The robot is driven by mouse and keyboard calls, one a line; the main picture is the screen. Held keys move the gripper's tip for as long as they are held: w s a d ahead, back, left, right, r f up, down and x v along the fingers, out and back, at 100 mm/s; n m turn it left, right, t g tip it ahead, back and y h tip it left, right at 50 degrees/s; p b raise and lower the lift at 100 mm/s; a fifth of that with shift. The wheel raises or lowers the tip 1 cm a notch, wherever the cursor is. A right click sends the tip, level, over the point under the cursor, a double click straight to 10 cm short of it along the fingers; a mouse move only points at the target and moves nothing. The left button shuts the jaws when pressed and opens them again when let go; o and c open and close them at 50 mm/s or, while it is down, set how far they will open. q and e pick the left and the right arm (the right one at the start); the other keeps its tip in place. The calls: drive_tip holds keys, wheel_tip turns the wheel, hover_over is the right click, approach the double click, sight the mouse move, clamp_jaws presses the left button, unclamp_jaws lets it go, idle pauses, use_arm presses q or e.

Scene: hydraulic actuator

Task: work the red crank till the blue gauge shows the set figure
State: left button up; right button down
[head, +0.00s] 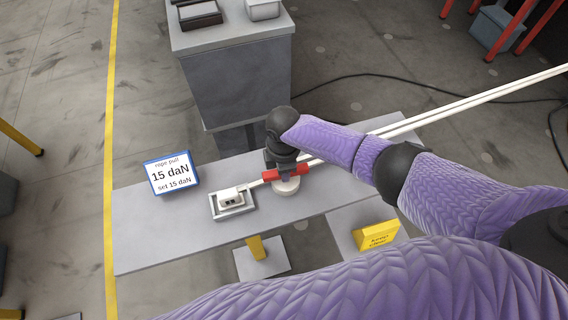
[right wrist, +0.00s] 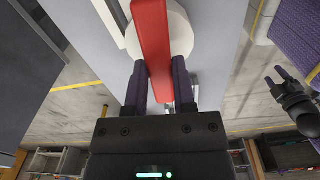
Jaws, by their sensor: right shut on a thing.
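The blue-framed gauge (head: 172,173) stands at the left of the bench and reads "rope pull 15 daN", "set 15 daN". The red crank (head: 292,171) sits above a round white base (head: 286,187) on the bench. My right gripper (head: 283,162) is shut on the red crank and partly hides it in the head view. In the right wrist view the red crank (right wrist: 153,45) lies between the two fingers of the right gripper (right wrist: 160,82). My left gripper (right wrist: 277,78) shows at the right of that view, empty, its fingers apart. It is not in the head view.
White ropes (head: 465,97) run off to the upper right. A small white block in a tray (head: 233,212) sits left of the crank. A grey cabinet (head: 235,80) stands behind the bench (head: 145,240). A yellow sign (head: 376,236) is in front, and a black cable crosses the floor.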

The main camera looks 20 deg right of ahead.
drive_tip(key=shift+m+p, duration=0.4)
drive_tip(key=shift+m, duration=1.1)
drive_tip(key=shift+c, duration=2.2)
unclamp_jaws()
wheel_tip(320, 180, up, 10)
drive_tip(key=p, duration=0.3)
